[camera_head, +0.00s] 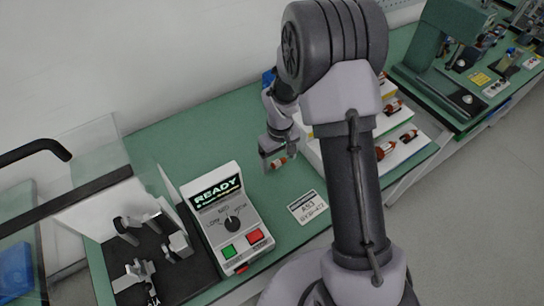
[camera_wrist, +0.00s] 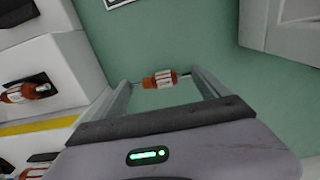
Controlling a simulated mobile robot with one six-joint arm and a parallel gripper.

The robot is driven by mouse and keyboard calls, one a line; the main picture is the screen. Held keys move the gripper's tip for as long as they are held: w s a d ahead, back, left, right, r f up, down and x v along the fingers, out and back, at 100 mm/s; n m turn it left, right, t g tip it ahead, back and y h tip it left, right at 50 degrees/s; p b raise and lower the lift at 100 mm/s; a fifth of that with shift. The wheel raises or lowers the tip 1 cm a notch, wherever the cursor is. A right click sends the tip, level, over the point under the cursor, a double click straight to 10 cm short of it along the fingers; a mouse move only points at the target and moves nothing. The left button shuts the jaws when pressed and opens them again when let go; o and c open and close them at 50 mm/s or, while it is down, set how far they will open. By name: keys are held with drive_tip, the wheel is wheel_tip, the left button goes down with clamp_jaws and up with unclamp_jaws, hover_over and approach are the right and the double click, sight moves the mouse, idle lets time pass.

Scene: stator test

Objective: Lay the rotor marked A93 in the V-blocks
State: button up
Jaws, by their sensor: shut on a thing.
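My gripper (camera_head: 274,157) is shut on a copper-coloured rotor (camera_head: 280,161) and holds it over the green bench. In the wrist view the rotor (camera_wrist: 160,79) lies crosswise between the two fingertips, held by its shaft ends. Its mark cannot be read. The V-blocks (camera_head: 150,225) stand on a dark plate at the lower left in the head view, left of the tester and apart from my gripper. A label card (camera_head: 308,207) reading A93 lies on the bench below my gripper.
The tester (camera_head: 228,215) shows READY, with a dial and green and red buttons. A clear cover (camera_head: 62,185) with a black handle stands raised at left. A stepped white rack (camera_head: 410,146) with several rotors is at right, partly behind my arm.

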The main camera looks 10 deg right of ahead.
drive_tip(key=w, duration=0.3)
drive_tip(key=shift+a+f, duration=0.2)
drive_tip(key=shift+a, duration=0.1)
drive_tip(key=shift+w+f+b, duration=0.15)
drive_tip(key=shift+f+b, duration=0.65)
drive_tip(key=shift+f, duration=0.85)
